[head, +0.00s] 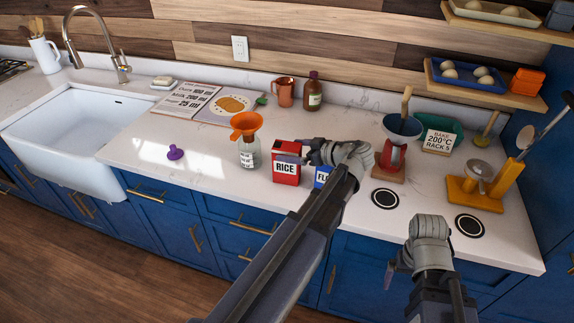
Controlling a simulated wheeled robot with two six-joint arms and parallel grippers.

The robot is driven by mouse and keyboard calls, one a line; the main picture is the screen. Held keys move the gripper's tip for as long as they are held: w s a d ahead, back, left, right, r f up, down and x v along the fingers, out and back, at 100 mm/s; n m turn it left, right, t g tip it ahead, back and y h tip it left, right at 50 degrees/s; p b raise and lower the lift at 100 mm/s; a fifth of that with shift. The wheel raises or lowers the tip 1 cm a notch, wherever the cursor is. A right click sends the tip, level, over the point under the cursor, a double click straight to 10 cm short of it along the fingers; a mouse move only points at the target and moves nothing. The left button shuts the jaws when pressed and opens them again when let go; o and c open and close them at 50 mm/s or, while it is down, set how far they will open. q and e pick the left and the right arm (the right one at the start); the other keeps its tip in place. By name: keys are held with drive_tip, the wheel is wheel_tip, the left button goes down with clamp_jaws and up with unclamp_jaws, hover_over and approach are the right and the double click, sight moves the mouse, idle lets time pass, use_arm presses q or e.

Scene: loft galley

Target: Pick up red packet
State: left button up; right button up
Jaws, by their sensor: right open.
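The red packet (286,174), labelled RICE, stands upright on the white counter near its front edge, left of a blue packet (321,176) that is mostly hidden by my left arm. My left gripper (298,152) is at the upper right of the red packet. One dark finger overlaps the packet's upper front in the head view. I cannot tell whether the fingers touch or grip it. My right gripper (402,266) is open, low at the counter's front edge, well to the right of the packet and apart from it.
A glass jar (249,156) with an orange funnel (246,124) stands close left of the red packet. A copper mug (284,92) and brown bottle (313,92) stand behind. A red stand (393,158) is to the right. The counter around the purple stopper (175,153) is clear.

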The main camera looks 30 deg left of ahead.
use_arm(q)
clamp_jaws()
idle(0.6)
